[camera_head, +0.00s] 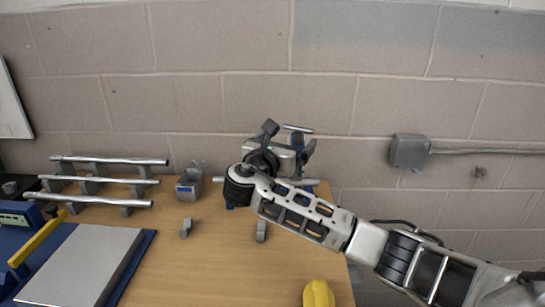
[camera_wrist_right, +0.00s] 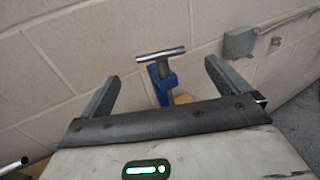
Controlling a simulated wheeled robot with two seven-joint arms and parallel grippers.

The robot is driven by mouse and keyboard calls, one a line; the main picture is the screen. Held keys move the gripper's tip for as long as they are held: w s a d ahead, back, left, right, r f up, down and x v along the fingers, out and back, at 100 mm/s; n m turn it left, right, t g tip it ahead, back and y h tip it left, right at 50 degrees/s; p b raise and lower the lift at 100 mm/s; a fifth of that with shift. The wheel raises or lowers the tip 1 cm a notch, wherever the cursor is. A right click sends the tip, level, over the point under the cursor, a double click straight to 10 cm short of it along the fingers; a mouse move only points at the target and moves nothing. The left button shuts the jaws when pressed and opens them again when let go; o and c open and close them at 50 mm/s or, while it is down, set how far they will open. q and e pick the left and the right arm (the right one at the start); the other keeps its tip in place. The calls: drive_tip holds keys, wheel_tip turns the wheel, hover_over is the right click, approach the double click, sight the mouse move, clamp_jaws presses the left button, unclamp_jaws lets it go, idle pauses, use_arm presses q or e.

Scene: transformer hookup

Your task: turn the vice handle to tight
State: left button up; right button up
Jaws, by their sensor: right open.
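The vice handle is a metal T-bar (camera_wrist_right: 160,54) on a short stem above a blue vice part (camera_wrist_right: 162,86) in the right wrist view. The bar also shows in the head view (camera_head: 298,128), just beyond my right gripper (camera_head: 290,137). In the right wrist view my right gripper (camera_wrist_right: 161,74) is open, with one dark finger on each side of the handle's stem. There is a visible gap on both sides, and neither finger appears to touch the handle. Most of the vice is hidden behind my right arm in the head view. My left gripper is not in view.
Metal rods (camera_head: 104,182) lie on grey supports at the left of the wooden table (camera_head: 205,270). A small grey container (camera_head: 189,185) and grey blocks (camera_head: 261,232) stand nearer the middle. A yellow object (camera_head: 318,294) is at the front. A grey box (camera_head: 409,152) is on the wall.

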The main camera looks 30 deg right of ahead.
use_arm(q)
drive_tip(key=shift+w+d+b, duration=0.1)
drive_tip(key=shift+b, duration=0.25)
use_arm(e)
drive_tip(key=v, duration=0.7)
drive_tip(key=shift+s+a, duration=0.2)
drive_tip(key=shift+a, duration=0.1)
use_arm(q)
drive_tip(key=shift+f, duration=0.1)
